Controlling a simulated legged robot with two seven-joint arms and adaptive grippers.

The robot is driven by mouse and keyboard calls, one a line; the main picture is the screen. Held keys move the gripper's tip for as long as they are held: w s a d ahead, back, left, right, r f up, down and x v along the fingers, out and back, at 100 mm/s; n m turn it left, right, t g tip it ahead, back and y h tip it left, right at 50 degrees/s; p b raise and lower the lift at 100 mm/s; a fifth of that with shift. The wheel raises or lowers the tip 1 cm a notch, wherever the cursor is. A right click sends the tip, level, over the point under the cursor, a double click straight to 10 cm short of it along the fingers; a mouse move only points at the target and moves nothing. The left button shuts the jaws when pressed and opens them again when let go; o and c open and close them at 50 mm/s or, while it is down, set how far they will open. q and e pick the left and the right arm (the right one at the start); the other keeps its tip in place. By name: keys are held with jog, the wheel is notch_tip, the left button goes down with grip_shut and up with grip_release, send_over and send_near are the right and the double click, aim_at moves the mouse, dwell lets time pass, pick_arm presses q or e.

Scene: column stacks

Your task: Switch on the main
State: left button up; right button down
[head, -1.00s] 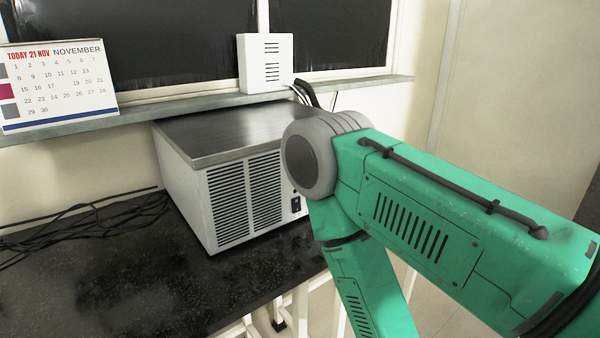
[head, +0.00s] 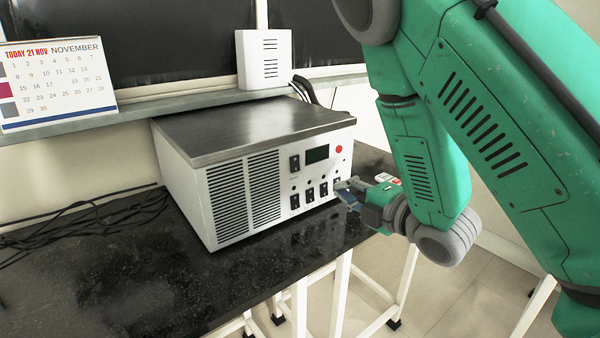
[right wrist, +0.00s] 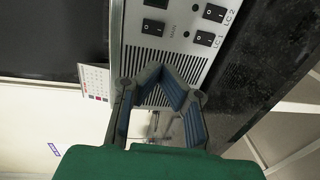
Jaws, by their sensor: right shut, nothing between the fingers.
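The power box (head: 242,197) is a pale metal case with a dark grey lid, standing on the black table. Its front has a black rocker switch (head: 294,162) at upper left of the control panel, beside a small dark display (head: 317,154). In the right wrist view this switch (right wrist: 153,27) has a small label beside it that looks like MAIN. My right gripper (head: 348,190) is shut and empty, in front of the panel's lower right. In the right wrist view its blue-padded fingers (right wrist: 164,80) converge below the switch. Contact with the panel cannot be told. My left gripper is out of view.
A lower row of several black switches (head: 309,195) and a red button (head: 339,149) share the panel. Black cables (head: 90,225) lie at left on the table (head: 150,290). A calendar (head: 55,85) and white vented box (head: 264,60) stand on the sill.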

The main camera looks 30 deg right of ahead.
jog(key=shift+d+f, duration=0.1)
jog(key=shift+d, duration=0.05)
send_near(297, 171)
jog(key=w, duration=0.8)
jog(key=shift+a+f+b, duration=0.3)
jog(key=shift+a+f, duration=0.05)
jog(key=shift+f, duration=0.05)
jog(key=shift+w+b, duration=0.15)
jog(key=shift+b, duration=0.35)
jog(key=shift+f, duration=0.1)
